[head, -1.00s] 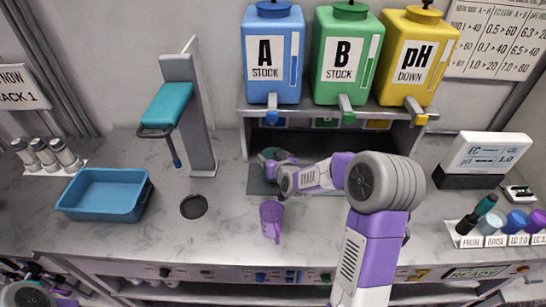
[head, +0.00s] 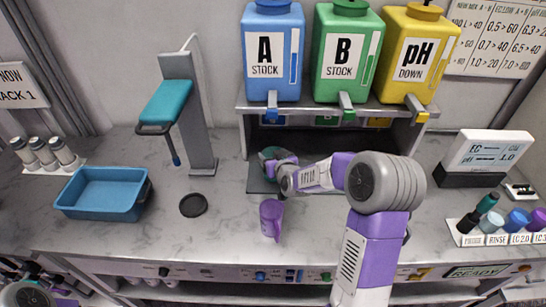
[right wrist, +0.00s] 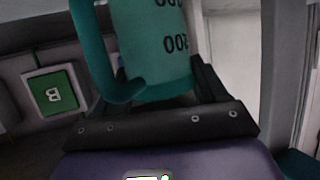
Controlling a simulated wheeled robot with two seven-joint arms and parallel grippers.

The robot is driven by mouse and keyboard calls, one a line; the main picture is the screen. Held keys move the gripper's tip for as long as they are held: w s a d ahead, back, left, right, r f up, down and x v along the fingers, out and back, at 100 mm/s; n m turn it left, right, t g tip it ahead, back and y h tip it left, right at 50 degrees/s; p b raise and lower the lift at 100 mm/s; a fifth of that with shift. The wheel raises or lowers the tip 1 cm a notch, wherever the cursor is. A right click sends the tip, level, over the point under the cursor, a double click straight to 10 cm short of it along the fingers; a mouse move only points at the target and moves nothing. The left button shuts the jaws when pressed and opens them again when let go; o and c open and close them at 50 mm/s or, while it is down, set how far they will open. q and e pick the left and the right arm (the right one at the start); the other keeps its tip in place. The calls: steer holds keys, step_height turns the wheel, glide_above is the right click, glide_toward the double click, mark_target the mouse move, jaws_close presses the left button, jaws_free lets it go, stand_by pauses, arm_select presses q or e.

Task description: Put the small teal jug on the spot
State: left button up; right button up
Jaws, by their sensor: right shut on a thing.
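The small teal jug (head: 268,153) is under the stock dispenser shelf, partly hidden by my right gripper (head: 275,165). In the right wrist view the teal jug (right wrist: 150,45) shows number marks and a handle on its left side. My right gripper (right wrist: 160,100) is shut on it there. I cannot tell whether the jug touches the surface below. The spot, a round black disc (head: 193,205), lies bare on the counter to the left. My left arm shows only partly at the bottom left corner, and its fingers cannot be made out.
A purple jug (head: 271,218) stands on the counter right of the black disc. A blue tray (head: 103,210) is at the left. A grey stand (head: 195,130) with a teal lever rises behind the disc. The shelf (head: 330,108) overhangs my right gripper.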

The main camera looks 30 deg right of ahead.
steer(key=o, duration=1.4)
steer(key=v, duration=0.7)
steer(key=shift+s+p, duration=0.25)
steer(key=shift+p, duration=0.05)
steer(key=shift+a, duration=0.1)
